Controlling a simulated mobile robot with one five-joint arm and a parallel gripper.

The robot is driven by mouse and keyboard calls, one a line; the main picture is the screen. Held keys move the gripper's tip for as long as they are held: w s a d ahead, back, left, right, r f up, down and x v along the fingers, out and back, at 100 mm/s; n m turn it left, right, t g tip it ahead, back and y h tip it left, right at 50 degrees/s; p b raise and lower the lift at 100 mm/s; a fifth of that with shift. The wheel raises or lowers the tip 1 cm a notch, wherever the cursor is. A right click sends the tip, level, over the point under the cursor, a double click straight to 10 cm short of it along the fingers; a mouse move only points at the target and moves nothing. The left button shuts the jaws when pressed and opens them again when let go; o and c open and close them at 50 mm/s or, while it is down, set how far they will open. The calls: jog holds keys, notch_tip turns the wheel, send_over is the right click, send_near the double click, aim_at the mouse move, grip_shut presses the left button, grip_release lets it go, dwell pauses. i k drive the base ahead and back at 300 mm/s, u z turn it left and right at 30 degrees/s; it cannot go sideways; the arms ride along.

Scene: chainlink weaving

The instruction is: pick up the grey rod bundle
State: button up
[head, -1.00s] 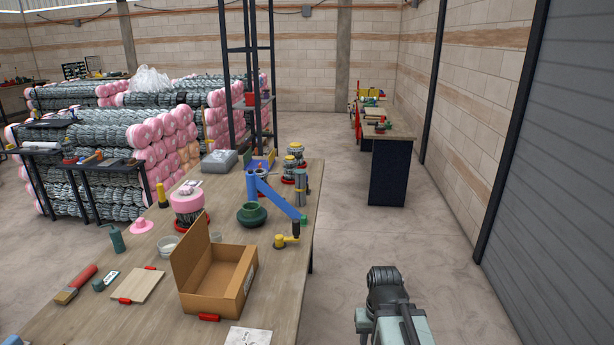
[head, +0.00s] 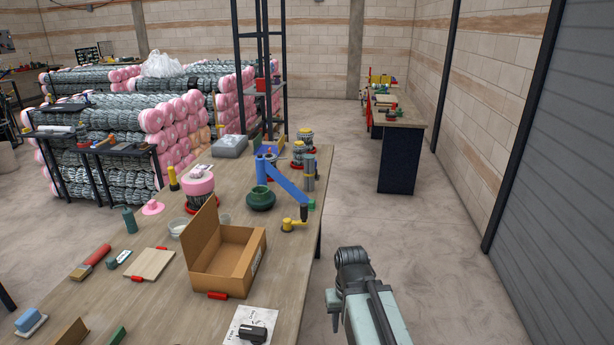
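The grey rod bundle (head: 308,174) stands upright on the long wooden table, near its right edge and towards its far end. It looks like a grey upright cylinder with a yellowish band, just right of the blue sloping arm of a device (head: 284,180). My arm rises from the bottom of the picture, right of the table and well nearer than the bundle. A dark, narrow tip (head: 335,309) hangs below its elbow and seems to be my gripper. It is apart from the bundle, and its fingers are too small to make out.
The wooden table (head: 150,290) also holds an open cardboard box (head: 221,278), a dark green pot (head: 261,199), a yellow fitting (head: 293,225) and a pink spool (head: 199,184). Mesh rolls are stacked on the left. The floor right of the table is clear up to a far bench (head: 395,158).

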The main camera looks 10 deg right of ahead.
aim_at(309, 173)
jog(key=z, duration=1.35)
jog(key=i, duration=3.75)
jog(key=u, duration=4.95)
